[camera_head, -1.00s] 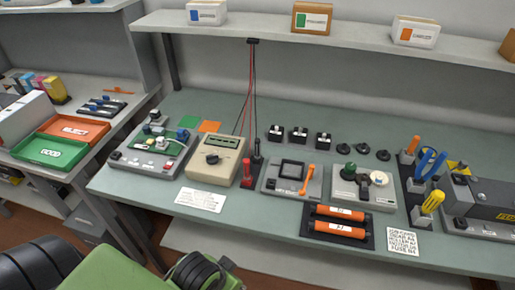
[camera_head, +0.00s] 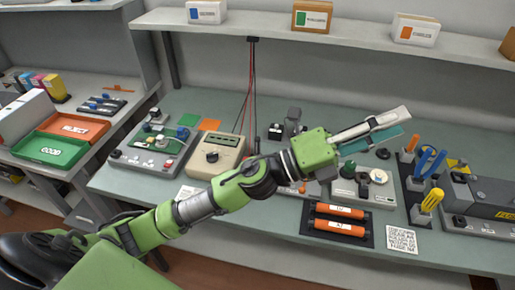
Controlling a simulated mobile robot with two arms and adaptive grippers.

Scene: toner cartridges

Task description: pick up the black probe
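My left arm reaches in from the lower left across the bench. My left gripper (camera_head: 390,127) is over the right half of the bench, past the black probe and apart from it. It points right and slightly up, with a pale finger and a teal finger side by side and nothing seen in it. Whether they are spread or closed is unclear. The black probe (camera_head: 257,146) stands beside the beige meter (camera_head: 216,152), right of it. Only a small dark top part shows above my arm; the rest is hidden. My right gripper is out of view.
Red and black cables (camera_head: 252,75) hang from the shelf (camera_head: 350,38) behind the probe. A circuit-board fixture (camera_head: 150,150) stands left of the meter. Orange rollers (camera_head: 340,228) lie in a dark tray at the front. Tools (camera_head: 428,168) stand upright at the right. Boxes line the shelf.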

